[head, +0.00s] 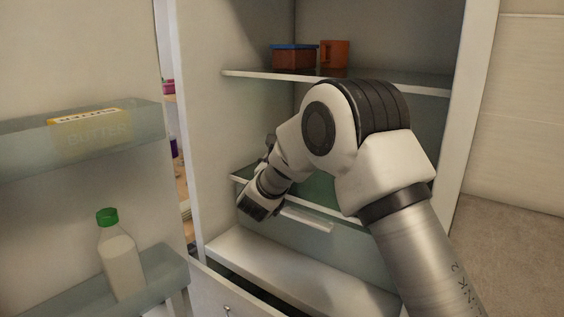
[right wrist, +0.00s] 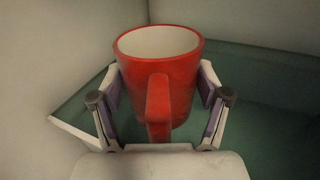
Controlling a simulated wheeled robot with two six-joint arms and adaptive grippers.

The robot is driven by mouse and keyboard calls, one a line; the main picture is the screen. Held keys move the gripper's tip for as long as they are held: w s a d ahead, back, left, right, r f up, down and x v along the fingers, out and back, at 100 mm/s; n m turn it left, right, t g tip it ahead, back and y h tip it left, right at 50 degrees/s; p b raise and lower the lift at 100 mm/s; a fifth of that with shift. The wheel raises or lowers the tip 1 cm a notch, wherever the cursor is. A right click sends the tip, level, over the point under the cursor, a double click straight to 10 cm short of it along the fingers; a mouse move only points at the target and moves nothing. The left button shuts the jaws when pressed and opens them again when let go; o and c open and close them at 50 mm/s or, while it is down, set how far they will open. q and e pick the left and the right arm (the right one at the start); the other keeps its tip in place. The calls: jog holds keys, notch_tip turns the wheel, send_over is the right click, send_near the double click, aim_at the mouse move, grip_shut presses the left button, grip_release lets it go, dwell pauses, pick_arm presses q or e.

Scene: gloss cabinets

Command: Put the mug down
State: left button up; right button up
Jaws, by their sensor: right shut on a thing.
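A red mug (right wrist: 183,72) with a pale inside shows upright in the right wrist view, its handle towards the camera. My right gripper (right wrist: 160,88) is shut on it, with one finger on each side of the body. A green glass shelf (right wrist: 265,100) lies below and behind the mug. The mug's base is partly hidden, so I cannot tell whether it touches the shelf. In the head view my right arm reaches into the open fridge at the middle shelf (head: 315,190), and I cannot make out the held mug there. My left gripper is not in view.
The open door at left carries a butter box (head: 90,130) and a green-capped bottle (head: 119,262). A fridge wall (right wrist: 70,50) stands close left of the mug.

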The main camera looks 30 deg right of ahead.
jog(key=o, duration=1.5)
jog(key=shift+f, duration=0.1)
jog(key=shift+o, duration=0.2)
jog(key=b+v, duration=0.1)
jog(key=v, duration=1.1)
jog(key=shift+b, duration=0.4)
